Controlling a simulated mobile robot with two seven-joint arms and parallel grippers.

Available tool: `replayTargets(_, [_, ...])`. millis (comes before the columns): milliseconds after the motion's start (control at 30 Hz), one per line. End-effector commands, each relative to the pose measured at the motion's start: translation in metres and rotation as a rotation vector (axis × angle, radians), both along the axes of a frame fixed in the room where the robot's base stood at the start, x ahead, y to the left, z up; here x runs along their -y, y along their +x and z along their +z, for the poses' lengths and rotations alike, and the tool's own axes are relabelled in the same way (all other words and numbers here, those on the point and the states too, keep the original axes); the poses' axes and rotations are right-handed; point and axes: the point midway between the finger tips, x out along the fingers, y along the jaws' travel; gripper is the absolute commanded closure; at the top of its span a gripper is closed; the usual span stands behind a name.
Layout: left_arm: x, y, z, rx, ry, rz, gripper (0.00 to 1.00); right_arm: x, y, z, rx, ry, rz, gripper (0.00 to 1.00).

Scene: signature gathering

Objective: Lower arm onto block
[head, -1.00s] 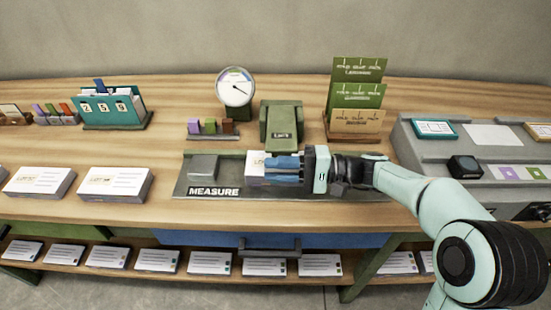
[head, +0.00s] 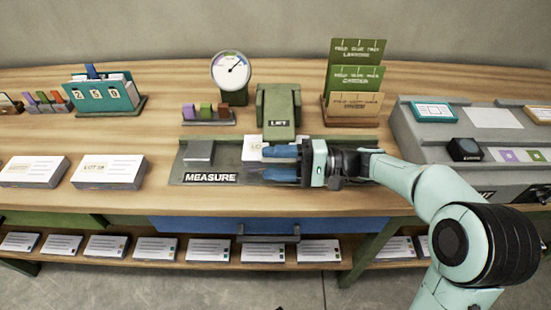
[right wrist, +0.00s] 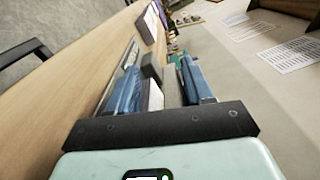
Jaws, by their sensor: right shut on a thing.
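My right gripper (head: 272,163) reaches in from the right, low over the measuring stand (head: 225,171). Its blue fingers are shut on a white-topped lot block (head: 255,143), which the fingers partly hide. The block also shows between the fingers in the right wrist view (right wrist: 155,96). The green arm (head: 277,104), labelled "LIFT", is just behind the block. I cannot tell whether it touches the block. A round dial (head: 231,69) stands behind the stand, its needle pointing up and right. My left gripper is not in view.
A grey block (head: 199,152) is on the stand's left part. Coloured pegs in a rack (head: 208,117), a number file (head: 104,95) and card holders (head: 354,103) stand behind. Two lot blocks (head: 109,171) lie left. A grey console (head: 480,135) is right, a blue drawer (head: 240,226) below.

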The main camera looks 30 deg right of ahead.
Motion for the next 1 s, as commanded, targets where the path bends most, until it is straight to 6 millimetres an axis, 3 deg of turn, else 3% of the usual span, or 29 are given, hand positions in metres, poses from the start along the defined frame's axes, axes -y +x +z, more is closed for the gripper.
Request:
replayTargets(267, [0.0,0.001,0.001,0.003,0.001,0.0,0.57,0.004,0.0,-0.002,-0.006,-0.002,-0.007,0.57])
replayTargets(700, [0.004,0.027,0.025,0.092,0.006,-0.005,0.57,0.057,-0.035,-0.001,-0.006,-0.003,-0.01,0.57])
replayTargets(1000, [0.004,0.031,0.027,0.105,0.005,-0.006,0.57,0.065,-0.041,-0.001,-0.004,-0.003,-0.004,0.57])
